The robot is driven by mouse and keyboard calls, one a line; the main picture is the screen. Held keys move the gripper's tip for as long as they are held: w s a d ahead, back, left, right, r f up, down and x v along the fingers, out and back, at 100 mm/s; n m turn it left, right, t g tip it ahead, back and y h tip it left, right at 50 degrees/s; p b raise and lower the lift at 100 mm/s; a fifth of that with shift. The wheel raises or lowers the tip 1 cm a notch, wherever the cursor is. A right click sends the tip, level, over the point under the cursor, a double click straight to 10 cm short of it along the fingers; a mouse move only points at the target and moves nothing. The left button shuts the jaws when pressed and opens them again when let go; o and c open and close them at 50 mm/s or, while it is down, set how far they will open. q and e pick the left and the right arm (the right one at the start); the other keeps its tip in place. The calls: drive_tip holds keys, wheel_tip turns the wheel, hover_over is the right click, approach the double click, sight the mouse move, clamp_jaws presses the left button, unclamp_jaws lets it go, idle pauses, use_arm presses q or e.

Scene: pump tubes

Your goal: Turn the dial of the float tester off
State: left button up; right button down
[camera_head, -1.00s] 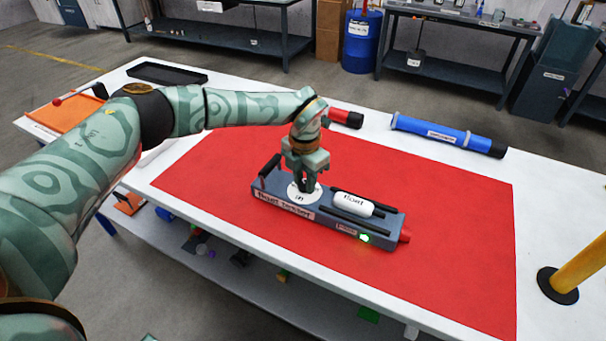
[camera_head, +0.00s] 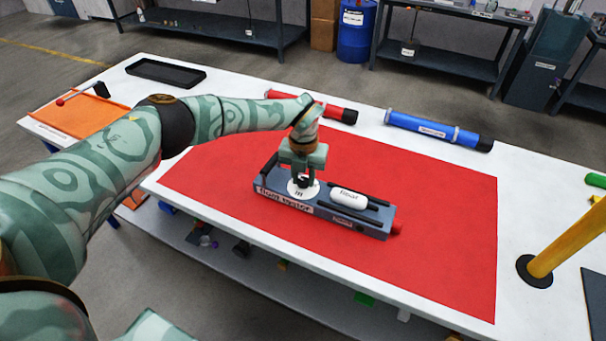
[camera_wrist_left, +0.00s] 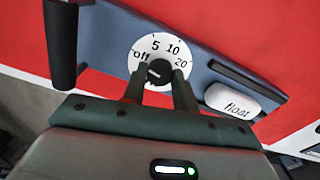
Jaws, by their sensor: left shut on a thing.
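The blue-grey float tester (camera_head: 328,214) lies on the red mat (camera_head: 420,225), with a white float (camera_head: 348,198) between black rails. Its white dial plate (camera_head: 293,191) is near the left end, and the left wrist view shows it marked off, 5, 10 and 20. My left gripper (camera_head: 301,180) points down at the dial. In the left wrist view its fingers are shut on the black dial knob (camera_wrist_left: 158,72), and a small light mark on the knob faces roughly towards "off". No lamp glows on the tester's front. My right gripper is out of view.
On the white table (camera_head: 210,100), a red tube (camera_head: 335,112) and a blue tube (camera_head: 430,130) lie behind the mat. A black tray (camera_head: 165,74) and an orange tray (camera_head: 85,118) are at the left. A yellow post (camera_head: 565,245) stands at the right.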

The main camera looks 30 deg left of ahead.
sight(303, 180)
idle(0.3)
use_arm(q)
drive_tip(key=o, duration=1)
drive_tip(key=shift+c, duration=0.2)
drive_tip(key=shift+r, duration=0.1)
wheel_tip(303, 180, up, 16)
drive_tip(key=p, duration=0.3)
drive_tip(key=shift+p, duration=0.3)
